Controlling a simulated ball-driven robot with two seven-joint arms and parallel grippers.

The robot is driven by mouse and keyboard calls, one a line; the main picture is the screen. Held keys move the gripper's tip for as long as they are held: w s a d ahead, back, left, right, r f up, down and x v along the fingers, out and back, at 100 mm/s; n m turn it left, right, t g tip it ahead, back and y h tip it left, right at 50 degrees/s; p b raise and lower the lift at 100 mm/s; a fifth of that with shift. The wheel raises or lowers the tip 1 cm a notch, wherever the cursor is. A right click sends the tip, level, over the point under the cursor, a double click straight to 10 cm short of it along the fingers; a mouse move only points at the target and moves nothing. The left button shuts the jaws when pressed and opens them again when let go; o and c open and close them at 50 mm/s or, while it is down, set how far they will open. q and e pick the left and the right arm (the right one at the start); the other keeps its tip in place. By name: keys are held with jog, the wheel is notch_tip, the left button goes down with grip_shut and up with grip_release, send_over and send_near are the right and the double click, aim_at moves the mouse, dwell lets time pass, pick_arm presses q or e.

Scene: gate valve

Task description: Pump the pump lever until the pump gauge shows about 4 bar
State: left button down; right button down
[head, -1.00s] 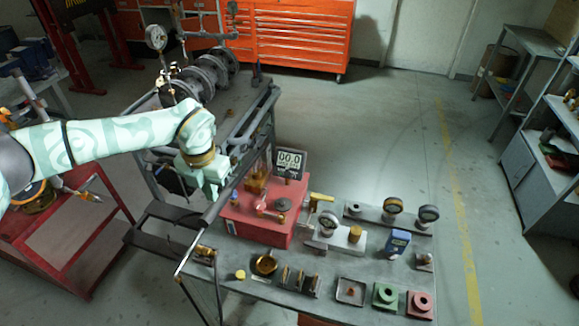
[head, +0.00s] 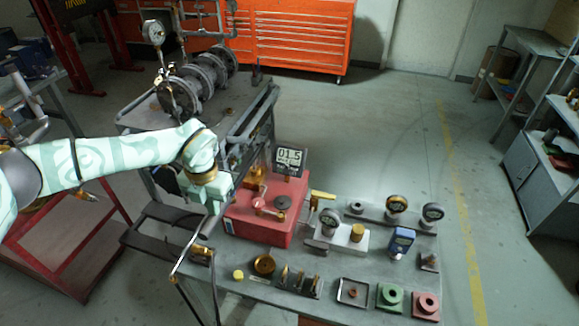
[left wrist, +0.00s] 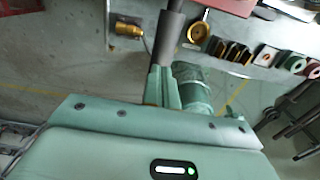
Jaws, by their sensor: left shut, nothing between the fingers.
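The pump gauge (head: 289,158) is a dark digital display on the red pump unit (head: 258,228); it reads about 01.5. My left gripper (head: 208,207) is at the left side of the pump unit, pointing down. In the left wrist view its fingers (left wrist: 164,78) are shut with nothing between them. A dark grey rod, apparently the pump lever (left wrist: 172,32), runs up from just beyond the fingertips; I cannot tell whether they touch it. My right gripper is not in view.
Around the pump the bench holds a brass dish (head: 264,265), several gauges, a blue meter (head: 402,243), a green flange (head: 390,296) and a red flange (head: 426,305). The valve pipework (head: 195,85) stands behind my arm. A red cart (head: 75,240) is at the left.

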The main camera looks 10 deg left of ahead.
pick_arm(q)
jog(key=shift+f+b, duration=1)
jog(key=shift+f, duration=1.15)
jog(key=shift+r, duration=0.25)
notch_tip(320, 180, up, 9)
jog(key=p, duration=0.9)
jog(key=shift+r, duration=0.2)
jog(key=shift+f, duration=0.3)
jog(key=shift+f+b, duration=0.1)
jog(key=shift+b, duration=0.2)
